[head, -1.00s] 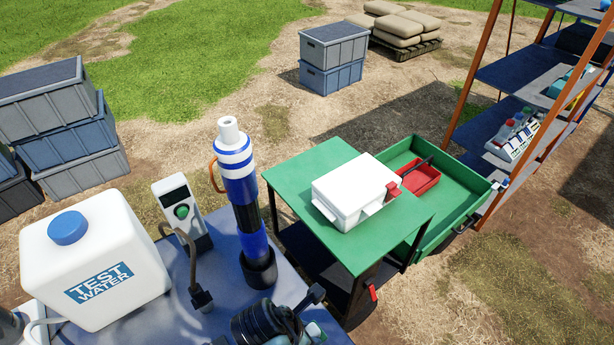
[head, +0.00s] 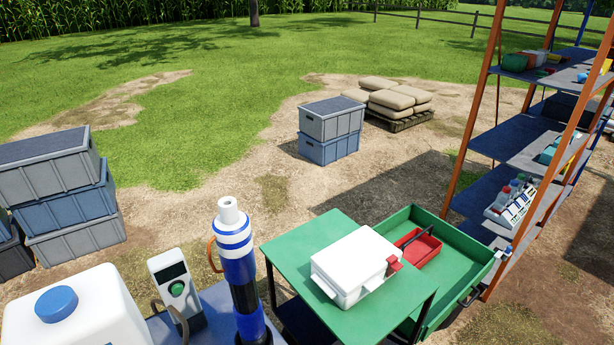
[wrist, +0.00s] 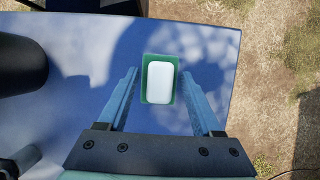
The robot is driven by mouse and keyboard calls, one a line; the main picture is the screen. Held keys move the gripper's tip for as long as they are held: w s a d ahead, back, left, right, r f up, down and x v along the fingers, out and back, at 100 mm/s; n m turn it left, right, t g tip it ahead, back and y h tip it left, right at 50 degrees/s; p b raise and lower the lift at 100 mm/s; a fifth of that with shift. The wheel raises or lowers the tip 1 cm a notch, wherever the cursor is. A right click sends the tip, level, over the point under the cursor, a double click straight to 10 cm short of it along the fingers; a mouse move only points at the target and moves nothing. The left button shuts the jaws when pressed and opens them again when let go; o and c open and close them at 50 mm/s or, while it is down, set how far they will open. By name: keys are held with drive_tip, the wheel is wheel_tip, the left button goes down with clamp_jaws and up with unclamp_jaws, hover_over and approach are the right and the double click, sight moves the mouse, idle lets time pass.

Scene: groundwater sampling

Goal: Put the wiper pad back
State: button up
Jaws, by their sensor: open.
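A white pad with rounded corners (wrist: 160,83), likely the wiper pad, lies on a slightly larger green rectangle on the blue tabletop (wrist: 80,130) in the wrist view. My gripper (wrist: 159,72) is open, with one finger on each side of the pad and a gap on both sides. It holds nothing. I cannot tell how far above the tabletop the fingertips are. Neither the pad nor my gripper shows in the head view.
A dark round object (wrist: 20,62) stands left of the pad. In the head view, a blue-and-white cylinder (head: 238,265), a meter (head: 177,290) and a white water jug (head: 80,315) stand on the table. A green cart (head: 300,255) carries a white case (head: 350,265).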

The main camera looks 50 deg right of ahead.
drive_tip(key=v, duration=1.2)
drive_tip(key=shift+r, duration=0.1)
